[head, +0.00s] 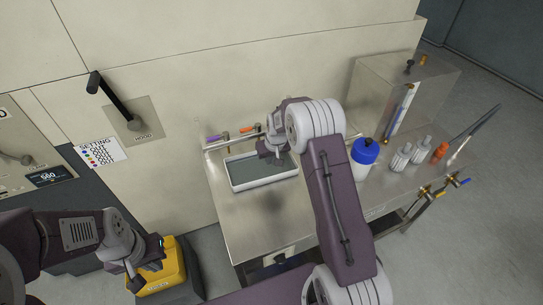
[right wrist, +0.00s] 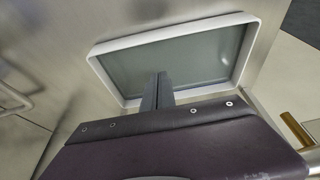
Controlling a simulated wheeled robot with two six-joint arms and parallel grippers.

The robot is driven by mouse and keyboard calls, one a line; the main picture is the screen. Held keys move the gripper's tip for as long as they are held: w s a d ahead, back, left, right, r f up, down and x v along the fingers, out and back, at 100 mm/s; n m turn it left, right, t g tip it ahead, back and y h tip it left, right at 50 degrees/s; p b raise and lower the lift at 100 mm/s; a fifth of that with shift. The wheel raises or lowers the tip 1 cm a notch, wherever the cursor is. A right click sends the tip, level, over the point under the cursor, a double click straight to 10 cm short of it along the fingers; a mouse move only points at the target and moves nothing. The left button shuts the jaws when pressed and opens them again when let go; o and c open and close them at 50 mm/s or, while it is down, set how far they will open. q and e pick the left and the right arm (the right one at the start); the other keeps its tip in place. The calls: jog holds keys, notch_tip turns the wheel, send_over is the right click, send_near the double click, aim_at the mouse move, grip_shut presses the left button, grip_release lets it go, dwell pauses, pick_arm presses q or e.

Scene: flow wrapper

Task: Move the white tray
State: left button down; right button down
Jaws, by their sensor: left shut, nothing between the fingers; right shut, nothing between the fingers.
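The white tray (head: 236,186) lies on the steel bench near the wall, with a white rim and a grey-green inside. In the right wrist view the tray (right wrist: 180,33) fills the upper middle and looks empty. My right gripper (head: 277,158) is above the tray near its back right part, and its closed fingers (right wrist: 162,78) show over the tray's near rim. It holds nothing; whether it touches the tray I cannot tell. My left gripper (head: 133,284) is shut and empty, far left of the bench, beside a yellow box (head: 168,262).
On the steel bench (head: 247,218) the front left is clear. A blue-lidded container (head: 364,151), white bottles (head: 401,156) and an orange item (head: 440,152) stand to the right. A steel box (head: 378,88) is at the back. Purple (head: 213,138) and orange (head: 247,129) handles lie behind the tray.

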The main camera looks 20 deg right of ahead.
aim_at(273, 171)
jog(key=x, duration=0.3)
jog(key=shift+f, duration=0.35)
jog(key=s+p, duration=0.1)
jog(key=s, duration=0.2)
jog(key=shift+s, duration=0.5)
jog(key=shift+w, duration=0.1)
